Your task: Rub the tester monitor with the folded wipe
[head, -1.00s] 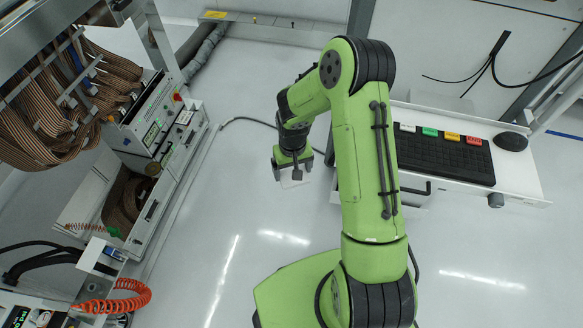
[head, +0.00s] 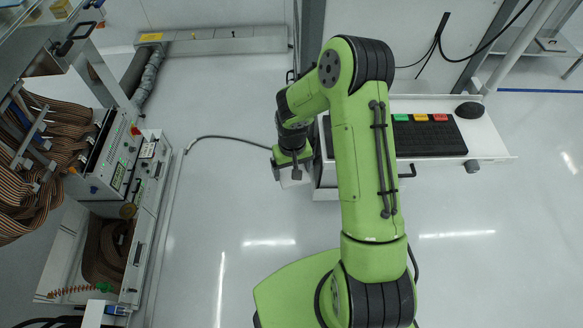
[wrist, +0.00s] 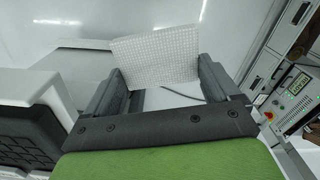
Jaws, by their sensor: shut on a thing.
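My gripper (head: 292,168) hangs in front of my arm in the middle of the head view. It is shut on the folded wipe (wrist: 155,57), a white, finely textured pad that sticks out past the fingers in the wrist view. A small white part of the wipe (head: 290,183) shows below the fingers in the head view. The wipe is in the air over the floor, left of the keyboard shelf. I cannot make out the tester monitor's screen in either view.
A white shelf (head: 490,150) with a black keyboard (head: 437,137) and coloured keys is at right, partly behind my arm. A tester rack (head: 150,185) with ribbon cables (head: 35,150) stands at left. A cable (head: 230,138) lies on otherwise open floor between them.

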